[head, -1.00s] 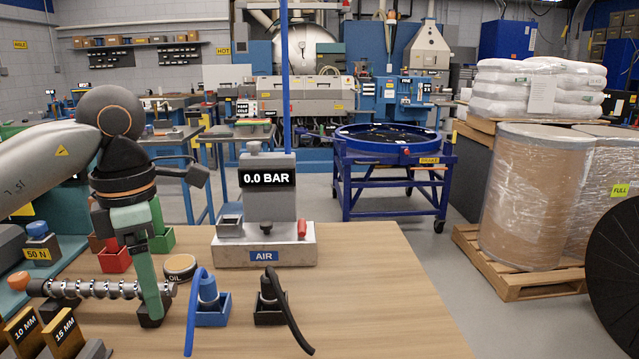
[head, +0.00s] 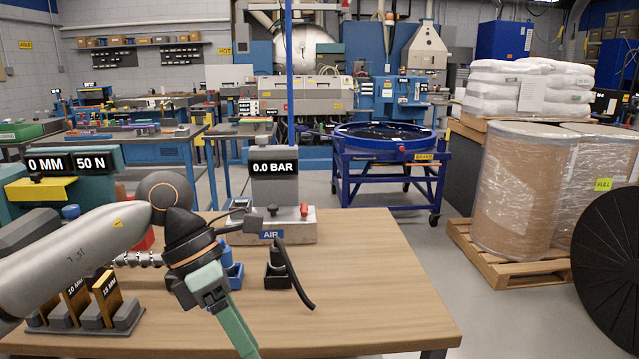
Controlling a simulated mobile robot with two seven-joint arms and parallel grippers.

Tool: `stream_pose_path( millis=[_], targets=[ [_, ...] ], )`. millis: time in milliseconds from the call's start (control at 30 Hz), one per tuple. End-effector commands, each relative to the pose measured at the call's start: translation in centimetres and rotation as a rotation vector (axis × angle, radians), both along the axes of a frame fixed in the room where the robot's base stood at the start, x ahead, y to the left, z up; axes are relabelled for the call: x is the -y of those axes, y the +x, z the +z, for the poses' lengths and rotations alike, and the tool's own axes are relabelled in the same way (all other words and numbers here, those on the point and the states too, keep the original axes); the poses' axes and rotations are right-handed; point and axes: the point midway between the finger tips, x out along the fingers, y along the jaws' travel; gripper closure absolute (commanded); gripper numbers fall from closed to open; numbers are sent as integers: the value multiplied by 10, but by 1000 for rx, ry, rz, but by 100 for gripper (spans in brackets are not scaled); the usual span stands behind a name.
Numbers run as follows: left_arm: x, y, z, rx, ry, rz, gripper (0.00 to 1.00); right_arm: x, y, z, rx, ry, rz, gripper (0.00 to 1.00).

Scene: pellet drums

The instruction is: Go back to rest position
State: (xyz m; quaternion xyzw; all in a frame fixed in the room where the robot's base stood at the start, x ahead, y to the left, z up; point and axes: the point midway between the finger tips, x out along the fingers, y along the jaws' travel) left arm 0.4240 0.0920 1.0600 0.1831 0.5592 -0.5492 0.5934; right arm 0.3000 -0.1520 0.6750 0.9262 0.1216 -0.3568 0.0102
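My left arm reaches in from the left over the wooden bench (head: 390,290). My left gripper (head: 240,335), with green fingers, points down over the front of the bench, in front of the air station (head: 275,205). Its lower tip is close to the bottom edge of the picture. I see nothing held in it, but the fingers overlap and I cannot tell whether they are open. My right gripper is not in view.
The air station reads 0.0 BAR. A black holder with a hose (head: 280,270) and a blue holder (head: 235,275) stand by my wrist. Labelled 10 MM and 15 MM blocks (head: 107,295) stand in a rack at left. The bench's right side is clear.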

Motion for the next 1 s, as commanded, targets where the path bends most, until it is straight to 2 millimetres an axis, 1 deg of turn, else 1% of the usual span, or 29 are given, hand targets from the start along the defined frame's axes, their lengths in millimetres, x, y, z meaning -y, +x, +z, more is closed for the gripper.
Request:
stream_pose_path(
  millis=[33, 100, 200, 300, 400, 467, 533, 633, 700, 767, 800, 867, 900, 967, 1000],
  targets=[
    [22, -10, -6, -61, -92, -6, 27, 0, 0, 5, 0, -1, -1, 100],
    [51, -23, -7, -144, -231, 1, 27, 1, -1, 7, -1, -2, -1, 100],
    [88, -38, -2, -275, -435, 41, 27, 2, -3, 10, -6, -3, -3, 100],
    [116, -48, 10, -418, -631, 112, 27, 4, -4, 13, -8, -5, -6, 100],
    [135, -49, 24, -569, -816, 213, 27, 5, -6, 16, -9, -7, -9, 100],
    [141, -45, 32, -662, -922, 290, 27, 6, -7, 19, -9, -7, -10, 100],
    [143, -36, 39, -774, -1038, 391, 27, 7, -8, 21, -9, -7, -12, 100],
    [139, -19, 42, -933, -1186, 561, 27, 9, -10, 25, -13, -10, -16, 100],
    [131, -3, 38, -1045, -1278, 696, 27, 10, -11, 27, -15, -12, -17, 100],
    [121, 10, 29, -1139, -1347, 824, 27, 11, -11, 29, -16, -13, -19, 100],
    [112, 19, 20, -1203, -1388, 914, 27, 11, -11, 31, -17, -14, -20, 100],
    [99, 30, 3, -1296, -1440, 1057, 27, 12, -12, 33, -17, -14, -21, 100],
    [88, 36, -11, -1357, -1470, 1157, 27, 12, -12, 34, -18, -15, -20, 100],
    [72, 43, -37, -1444, -1504, 1315, 27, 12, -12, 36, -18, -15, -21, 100],
    [61, 45, -56, -1501, -1521, 1423, 27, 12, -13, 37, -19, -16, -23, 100]
  ],
)
